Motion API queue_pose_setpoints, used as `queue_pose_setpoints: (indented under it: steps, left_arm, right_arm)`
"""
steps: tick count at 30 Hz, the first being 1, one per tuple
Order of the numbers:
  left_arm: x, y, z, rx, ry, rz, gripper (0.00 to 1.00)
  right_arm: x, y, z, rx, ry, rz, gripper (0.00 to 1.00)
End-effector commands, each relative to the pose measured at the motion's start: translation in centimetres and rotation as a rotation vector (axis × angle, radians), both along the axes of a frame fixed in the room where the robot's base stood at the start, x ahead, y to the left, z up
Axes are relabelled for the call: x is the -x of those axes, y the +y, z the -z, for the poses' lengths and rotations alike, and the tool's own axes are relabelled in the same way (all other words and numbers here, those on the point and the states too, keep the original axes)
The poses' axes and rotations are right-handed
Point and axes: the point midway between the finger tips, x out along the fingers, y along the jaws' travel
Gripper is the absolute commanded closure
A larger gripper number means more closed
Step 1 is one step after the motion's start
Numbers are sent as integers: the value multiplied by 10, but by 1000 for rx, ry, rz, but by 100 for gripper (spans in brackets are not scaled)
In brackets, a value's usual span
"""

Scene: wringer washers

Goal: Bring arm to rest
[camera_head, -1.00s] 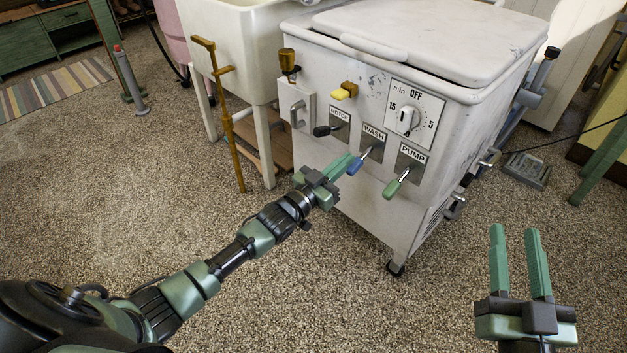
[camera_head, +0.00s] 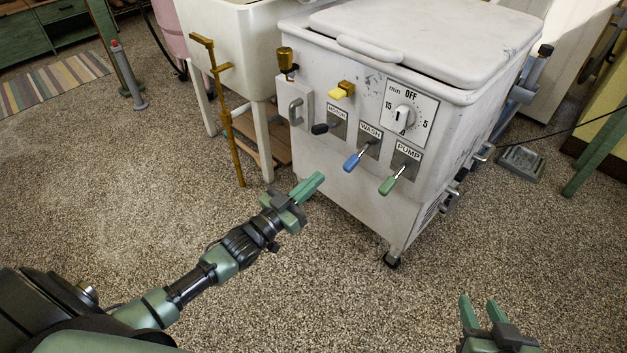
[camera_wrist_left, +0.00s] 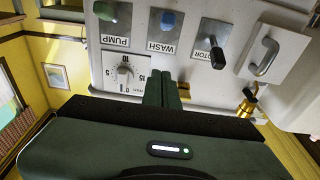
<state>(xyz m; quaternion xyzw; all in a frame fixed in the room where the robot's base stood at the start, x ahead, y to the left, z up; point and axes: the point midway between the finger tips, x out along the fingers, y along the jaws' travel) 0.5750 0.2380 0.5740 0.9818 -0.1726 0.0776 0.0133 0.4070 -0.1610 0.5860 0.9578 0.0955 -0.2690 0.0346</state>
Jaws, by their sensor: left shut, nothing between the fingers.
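My left gripper (camera_head: 307,188) is shut and empty, in front of the white washer (camera_head: 350,205) and below its levers, apart from them. In the left wrist view its shut green fingers (camera_wrist_left: 161,90) show against the washer's front panel. The panel carries a black MOTOR lever (camera_head: 322,128), a blue WASH lever (camera_head: 353,161), a green PUMP lever (camera_head: 388,185) and a timer dial (camera_head: 403,116). My right gripper (camera_head: 480,312) is at the lower right edge of the head view, with its two fingers apart and nothing between them.
A pale tub (camera_head: 232,50) on legs stands left of the washer, with a brass pipe (camera_head: 228,120) before it. A grey pedal-like box (camera_head: 522,163) lies on the floor at right. A striped rug (camera_head: 55,82) is at far left. The speckled floor in front is clear.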

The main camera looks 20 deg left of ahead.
Motion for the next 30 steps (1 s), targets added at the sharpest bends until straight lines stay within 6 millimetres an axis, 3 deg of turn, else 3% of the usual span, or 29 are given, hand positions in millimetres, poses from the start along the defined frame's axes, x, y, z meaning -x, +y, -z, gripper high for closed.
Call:
queue_pose_setpoints:
  steps: [11,15,22,30]
  left_arm:
    - [0,0,0,0,0,0,100]
    - [7,-16,3,-4,38,-1,100]
    - [55,-74,8,-66,265,-33,100]
    - [108,-88,0,-142,471,-85,100]
  right_arm:
    - [0,0,0,0,-2,0,64]
    - [0,0,-1,-1,-3,-1,64]
    - [0,0,-1,-1,-3,-1,64]
    - [0,0,-1,-1,-3,0,64]
